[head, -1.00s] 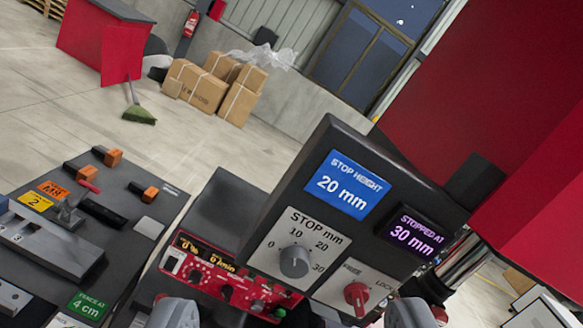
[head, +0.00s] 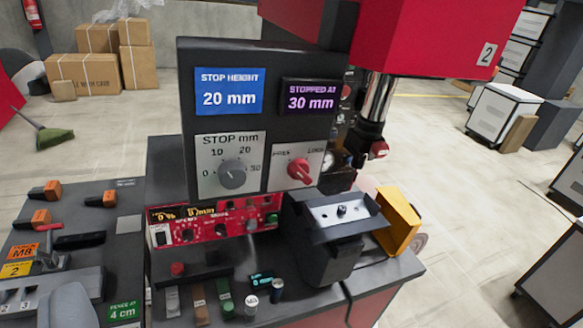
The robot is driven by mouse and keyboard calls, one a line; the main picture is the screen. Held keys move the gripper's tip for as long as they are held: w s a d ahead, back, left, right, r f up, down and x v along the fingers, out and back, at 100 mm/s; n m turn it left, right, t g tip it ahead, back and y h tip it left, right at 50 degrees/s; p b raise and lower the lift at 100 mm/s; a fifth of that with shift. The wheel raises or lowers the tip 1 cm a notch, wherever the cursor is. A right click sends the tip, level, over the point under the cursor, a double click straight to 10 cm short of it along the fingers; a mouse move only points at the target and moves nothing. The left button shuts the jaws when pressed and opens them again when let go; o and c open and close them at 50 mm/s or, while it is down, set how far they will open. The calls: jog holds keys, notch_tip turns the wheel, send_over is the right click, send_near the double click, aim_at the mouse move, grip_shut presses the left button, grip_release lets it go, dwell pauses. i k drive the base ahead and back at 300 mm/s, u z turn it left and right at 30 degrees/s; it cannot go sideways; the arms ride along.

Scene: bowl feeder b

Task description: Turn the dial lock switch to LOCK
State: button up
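The dial lock switch is a red knob (head: 299,171) on a light plate, labelled FREE at upper left and LOCK at upper right. Its grip slants from upper left, on the FREE side, to lower right. To its left is the grey STOP mm dial (head: 232,174). Above are the blue STOP HEIGHT 20 mm display (head: 229,92) and the purple STOPPED AT 30 mm display (head: 310,96). The other finger does not show.
A red machine head (head: 430,40) with a steel column (head: 378,98) stands behind the panel at right. Small items line the bench front. The space before the knob looks clear.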

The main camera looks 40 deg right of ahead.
aim_at(298, 169)
jog(key=u, duration=0.55)
jog(key=k, duration=1.15)
jog(key=z, duration=0.65)
jog(key=i, duration=1)
jog(key=u, duration=0.1)
